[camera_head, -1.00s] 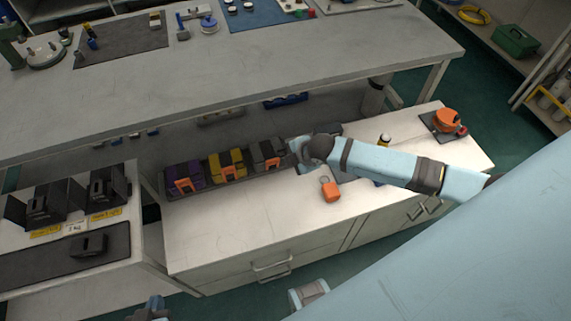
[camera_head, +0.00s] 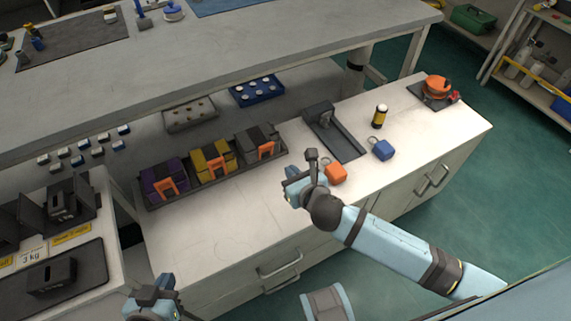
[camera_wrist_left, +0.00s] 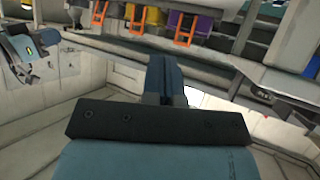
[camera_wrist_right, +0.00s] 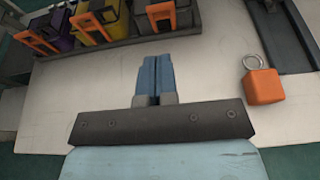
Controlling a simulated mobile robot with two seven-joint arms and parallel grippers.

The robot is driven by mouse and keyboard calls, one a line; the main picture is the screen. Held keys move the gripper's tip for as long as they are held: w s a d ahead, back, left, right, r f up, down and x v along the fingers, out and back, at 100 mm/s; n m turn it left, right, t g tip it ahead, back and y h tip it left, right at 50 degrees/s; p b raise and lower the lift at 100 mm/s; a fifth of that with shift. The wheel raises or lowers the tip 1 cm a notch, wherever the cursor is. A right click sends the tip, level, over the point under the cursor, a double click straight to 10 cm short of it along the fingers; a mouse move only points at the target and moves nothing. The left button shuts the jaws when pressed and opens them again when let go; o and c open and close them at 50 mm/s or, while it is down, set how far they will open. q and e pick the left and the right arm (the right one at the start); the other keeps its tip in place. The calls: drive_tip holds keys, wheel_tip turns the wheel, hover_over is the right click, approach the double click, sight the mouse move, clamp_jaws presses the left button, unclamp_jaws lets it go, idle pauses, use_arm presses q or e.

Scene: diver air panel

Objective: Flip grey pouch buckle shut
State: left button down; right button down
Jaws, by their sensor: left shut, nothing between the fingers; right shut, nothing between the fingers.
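The grey pouch (camera_head: 254,138) sits at the right end of a dark tray, beside a yellow pouch and a purple pouch. Its orange buckle (camera_head: 266,150) is a frame at the pouch's front; I cannot tell whether it is latched. The buckle (camera_wrist_right: 160,15) also shows at the top of the right wrist view, beyond my fingertips and apart from them. My right gripper (camera_head: 290,173) is shut and empty above the counter, in front of the grey pouch. My left gripper (camera_head: 155,292) is shut and empty, low at the counter's front left.
The yellow pouch (camera_head: 212,158) and purple pouch (camera_head: 162,180) stand left of the grey one. An orange tag block (camera_head: 336,173) lies right of my right gripper, with a blue one (camera_head: 382,149) beyond. A dark stand (camera_head: 335,135) is behind. The front left counter is clear.

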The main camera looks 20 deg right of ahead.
sight(267, 146)
drive_tip(key=b+x, duration=0.3)
drive_tip(key=x, duration=1)
drive_tip(key=shift+w+f, duration=0.1)
drive_tip(key=shift+f, duration=0.05)
use_arm(q)
drive_tip(key=shift+w+d+t, duration=0.2)
drive_tip(key=shift+d+t, duration=0.1)
